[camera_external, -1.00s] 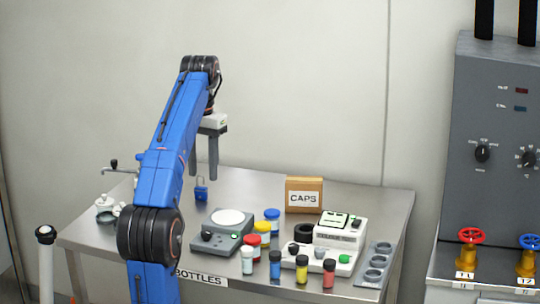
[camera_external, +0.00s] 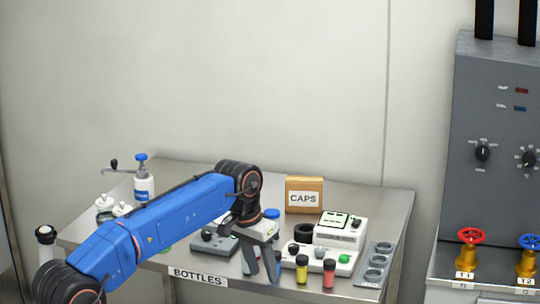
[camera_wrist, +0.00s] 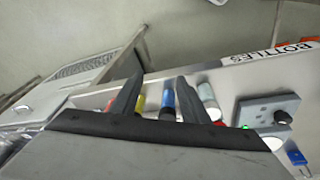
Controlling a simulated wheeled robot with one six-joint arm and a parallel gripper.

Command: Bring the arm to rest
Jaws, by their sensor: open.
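My arm is bent low across the left of the table in the external view. My gripper (camera_external: 262,266) points down in front of the bottle group, fingers apart. In the wrist view my gripper (camera_wrist: 160,84) is open, with a blue bottle (camera_wrist: 168,98) showing between the fingers. A pale bottle (camera_wrist: 208,100) shows just right of the right finger, and a yellow bottle (camera_wrist: 140,103) by the left one. I cannot tell whether the fingers touch any bottle. In the external view the gripper hides part of the bottle group.
The steel table (camera_external: 385,203) holds a yellow bottle (camera_external: 302,268), a red bottle (camera_external: 329,272), a white device (camera_external: 340,230), a CAPS box (camera_external: 304,195) and a holed rack (camera_external: 376,262). A blue-capped white bottle (camera_external: 143,182) stands at the back left. A valve panel (camera_external: 495,130) is right. Space above is free.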

